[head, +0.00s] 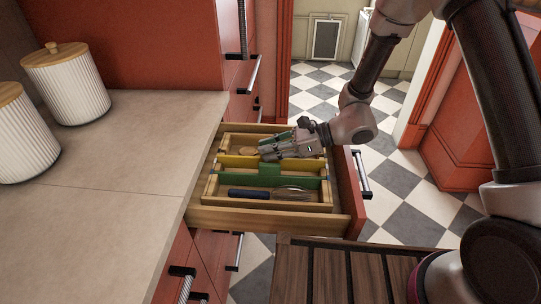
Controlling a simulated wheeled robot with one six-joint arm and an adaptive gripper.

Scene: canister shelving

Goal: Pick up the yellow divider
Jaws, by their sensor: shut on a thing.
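The yellow divider (236,161) lies across the wooden organizer tray inside the open drawer. My gripper (268,154) reaches down into the drawer from the right. Its fingers are closed at the yellow divider, near its middle, and hide part of it. The divider still looks level within the tray; I cannot tell whether it is raised. A green divider (305,183) runs across the tray in front of the yellow one, with a taller green part near its middle.
A fork (290,194) and a dark-blue-handled utensil (248,194) lie in the front compartment. The wooden drawer (265,218) is pulled out beside the counter (120,165). White canisters (68,85) stand on the counter. A slatted wooden surface (330,270) is in front.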

